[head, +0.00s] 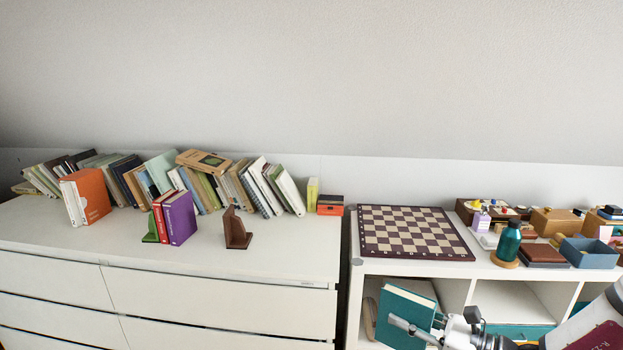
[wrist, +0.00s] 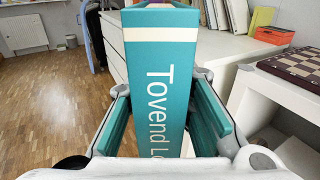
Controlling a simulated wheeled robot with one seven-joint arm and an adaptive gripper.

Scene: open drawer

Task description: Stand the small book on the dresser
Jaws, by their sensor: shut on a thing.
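My gripper (wrist: 163,105) is shut on a teal book (wrist: 160,70), with a finger on each side of its spine. The spine has a white band and white lettering starting "Tovend". In the head view the teal book (head: 402,314) is at the lower middle, in front of the white shelf unit and right of the dresser, below the level of its top. The white dresser (head: 95,240) fills the left. On it, a red book (head: 160,221) and a purple book (head: 182,219) stand beside a green bookend (head: 150,228). A brown bookend (head: 238,236) stands to their right, across a gap.
A long row of leaning books (head: 215,180) lines the dresser's back, with an orange book (head: 88,197) in front. A chessboard (head: 412,231), a teal bottle (head: 508,242) and a blue box (head: 590,253) sit on the shelf unit (head: 455,268). The dresser's front strip is clear.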

